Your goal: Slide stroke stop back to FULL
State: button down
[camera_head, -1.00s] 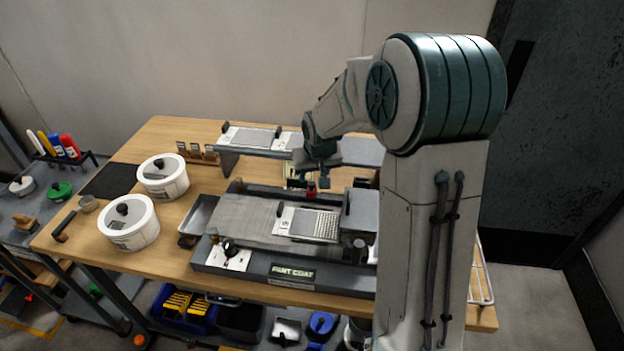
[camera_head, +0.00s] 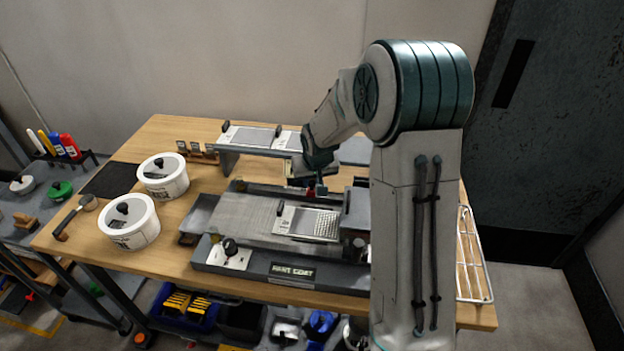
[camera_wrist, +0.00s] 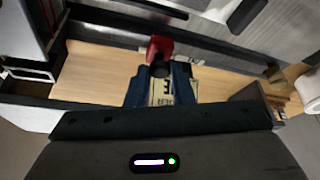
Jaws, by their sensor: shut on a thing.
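The stroke stop is a small red block (camera_wrist: 160,48) on the rail along the back of the coating machine (camera_head: 280,282). In the wrist view it sits between the blue fingertips of my gripper (camera_wrist: 161,85), which is shut on it. In the head view the red stop (camera_head: 311,190) shows just beside my gripper (camera_head: 317,186), behind the machine's bed.
A raised shelf with panels (camera_head: 250,138) stands behind the machine. Two white lidded tubs (camera_head: 129,222) stand at the left of the wooden table. A wire rack (camera_head: 470,255) is at the right edge.

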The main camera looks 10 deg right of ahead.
jog(key=b, duration=0.3)
send_over(287, 193)
jog(key=shift+d+f, duration=0.1)
jog(key=shift+r, duration=0.2)
jog(key=shift+a, duration=0.2)
jog(key=c, duration=1.3)
grip_release()
jog(key=shift+a, duration=0.2)
jog(key=shift+o, duration=0.2)
jog(key=shift+d, duration=0.1)
jog(key=shift+d, duration=0.15)
jog(key=b+v, duration=0.1)
jog(key=v, duration=1.2)
jog(key=shift+s+r, duration=0.2)
jog(key=shift+r, duration=0.1)
